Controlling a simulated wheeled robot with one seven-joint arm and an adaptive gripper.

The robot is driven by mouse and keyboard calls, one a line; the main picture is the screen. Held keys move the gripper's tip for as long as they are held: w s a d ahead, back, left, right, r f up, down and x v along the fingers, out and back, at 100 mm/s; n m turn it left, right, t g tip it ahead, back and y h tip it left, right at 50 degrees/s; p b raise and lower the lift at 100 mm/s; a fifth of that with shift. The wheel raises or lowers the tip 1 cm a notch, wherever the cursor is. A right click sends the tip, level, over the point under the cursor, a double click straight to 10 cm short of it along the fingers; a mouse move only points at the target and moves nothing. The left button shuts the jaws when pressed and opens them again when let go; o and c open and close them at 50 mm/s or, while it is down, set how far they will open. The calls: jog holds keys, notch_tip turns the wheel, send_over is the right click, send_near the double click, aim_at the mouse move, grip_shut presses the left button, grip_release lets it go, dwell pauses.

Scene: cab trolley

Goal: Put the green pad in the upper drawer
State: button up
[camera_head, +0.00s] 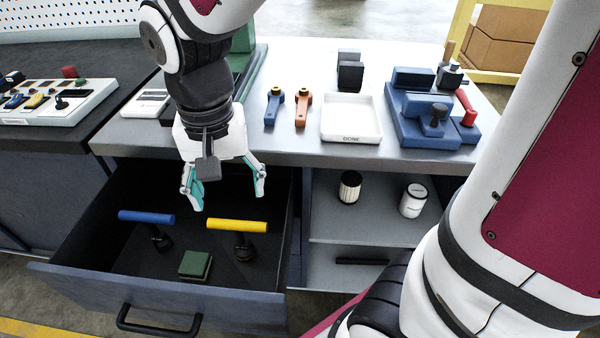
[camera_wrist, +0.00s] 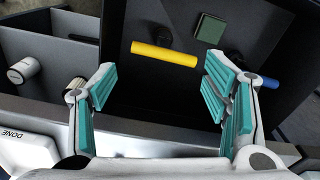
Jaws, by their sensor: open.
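The green pad (camera_head: 195,265) lies flat on the floor of the open upper drawer (camera_head: 150,296), near its front wall. It also shows in the wrist view (camera_wrist: 211,29), beyond the fingers. My gripper (camera_head: 224,192) is open and empty above the back part of the drawer, apart from the pad. In the wrist view its two teal-lined fingers (camera_wrist: 165,95) are spread wide with nothing between them.
A yellow-handled tool (camera_head: 237,226) and a blue-handled tool (camera_head: 147,218) stand in the drawer beside the pad. The worktop (camera_head: 300,150) above holds a white tray (camera_head: 351,118), two wrenches and a blue vise. An open shelf (camera_head: 335,226) at right holds two cylinders.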

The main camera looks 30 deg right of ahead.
jog(key=s+d+r+n, duration=0.2)
jog(key=s+d, duration=0.2)
jog(key=s, duration=0.4)
jog(key=s+d+r+n, duration=0.2)
jog(key=s+d+r, duration=0.1)
jog(key=s, duration=0.6)
jog(key=shift+s+d+r+t, duration=0.3)
jog(key=shift+d+r, duration=0.05)
jog(key=shift+d, duration=0.4)
notch_tip(320, 180, up, 17)
jog(key=t+p, duration=0.3)
jog(key=p, duration=1.2)
jog(key=shift+n, duration=0.3)
jog(key=shift+w, duration=0.1)
